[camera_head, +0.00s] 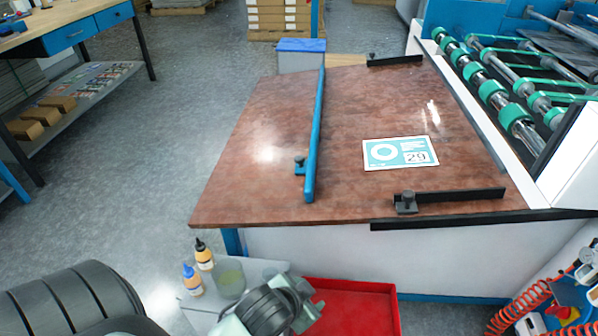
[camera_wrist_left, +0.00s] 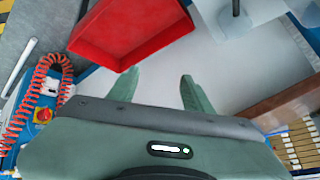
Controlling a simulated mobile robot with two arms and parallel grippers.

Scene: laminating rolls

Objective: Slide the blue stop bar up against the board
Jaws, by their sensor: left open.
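The long blue stop bar (camera_head: 316,135) lies lengthwise on the brown tabletop (camera_head: 250,190), with a small dark knob at its near end. A flat white and teal board (camera_head: 400,153) marked 29 lies to its right, with a clear gap of bare tabletop between them. My left gripper (camera_head: 304,301) is below the table's near edge, well away from the bar. In the left wrist view its two green fingers (camera_wrist_left: 158,88) are spread with nothing between them. My right gripper is not in view.
Black guide bars (camera_head: 450,197) (camera_head: 394,61) lie near and far on the tabletop's right side. Green rollers (camera_head: 495,95) stand beyond its right edge. A red tray (camera_head: 350,305) and bottles (camera_head: 203,254) are low in front. Bare tabletop lies left of the bar.

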